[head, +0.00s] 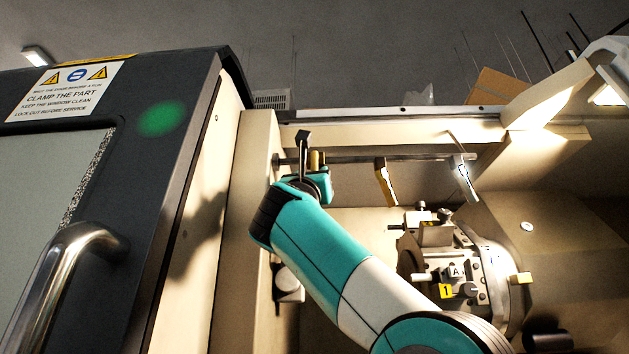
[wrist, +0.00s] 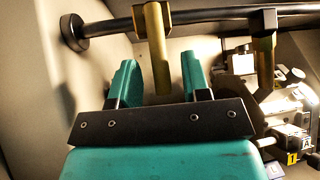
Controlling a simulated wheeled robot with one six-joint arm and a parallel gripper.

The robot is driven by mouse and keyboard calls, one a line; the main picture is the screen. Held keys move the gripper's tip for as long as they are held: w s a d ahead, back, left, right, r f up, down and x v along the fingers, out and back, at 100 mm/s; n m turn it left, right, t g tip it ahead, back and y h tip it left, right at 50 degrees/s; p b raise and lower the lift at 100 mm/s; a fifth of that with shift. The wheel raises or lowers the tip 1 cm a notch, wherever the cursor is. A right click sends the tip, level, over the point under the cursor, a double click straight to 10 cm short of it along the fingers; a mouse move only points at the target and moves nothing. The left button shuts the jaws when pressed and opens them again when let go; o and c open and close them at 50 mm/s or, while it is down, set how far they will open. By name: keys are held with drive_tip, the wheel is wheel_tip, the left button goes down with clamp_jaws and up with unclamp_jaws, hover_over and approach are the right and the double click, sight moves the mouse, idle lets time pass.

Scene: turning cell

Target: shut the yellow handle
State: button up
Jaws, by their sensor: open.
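A yellow handle (wrist: 157,55) hangs down from a dark horizontal pipe (wrist: 215,14) in the wrist view. My gripper (wrist: 159,64) is open, with one teal finger on each side of this handle. The handle stands between the fingers with gaps showing on both sides; I cannot tell how deep it sits. In the head view my gripper (head: 306,180) is at the pipe's left end and largely hides this handle, whose yellow top (head: 316,159) shows behind it. A second yellowish lever (head: 386,182) hangs farther right on the pipe, apart from my gripper.
A pale lever (head: 463,178) hangs near the pipe's right end. A tool turret (head: 490,268) with several tools and number tags is below right. The cream machine wall (head: 252,190) is close on the left, beside the dark door (head: 190,130) with its metal grip (head: 60,265).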

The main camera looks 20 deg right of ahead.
drive_tip(key=b+v, duration=1.1)
drive_tip(key=v, duration=0.5)
drive_tip(key=shift+b, duration=0.35)
drive_tip(key=shift+f, duration=0.1)
